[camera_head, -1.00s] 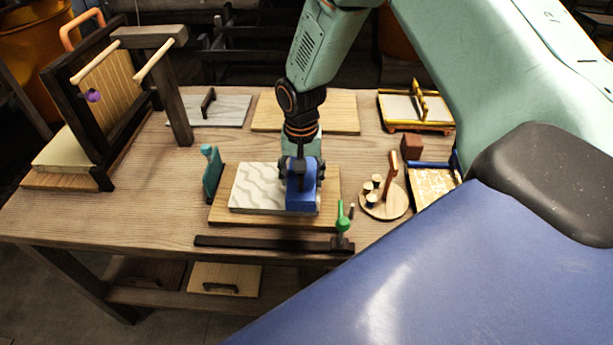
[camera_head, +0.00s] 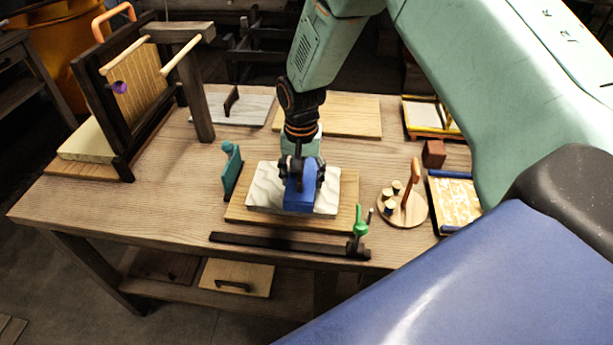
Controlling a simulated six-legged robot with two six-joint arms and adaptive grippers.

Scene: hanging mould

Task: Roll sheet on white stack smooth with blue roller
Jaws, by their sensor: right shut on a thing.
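The white stack (camera_head: 264,190) lies on a wooden board (camera_head: 341,218) near the middle of the table. Its top sheet shows faint wavy marks. My right gripper (camera_head: 301,172) comes down from above, shut on the blue roller (camera_head: 299,198). The roller is over the middle of the stack and hides part of the sheet. I cannot tell whether it presses on the sheet. My left gripper is not in view.
A teal upright piece (camera_head: 232,170) stands left of the board. A dark bar (camera_head: 285,245) with a green handle (camera_head: 361,221) lies in front. A round wooden stand (camera_head: 412,215) and a blue-edged tray (camera_head: 457,198) are right. A dark frame (camera_head: 140,110) stands left.

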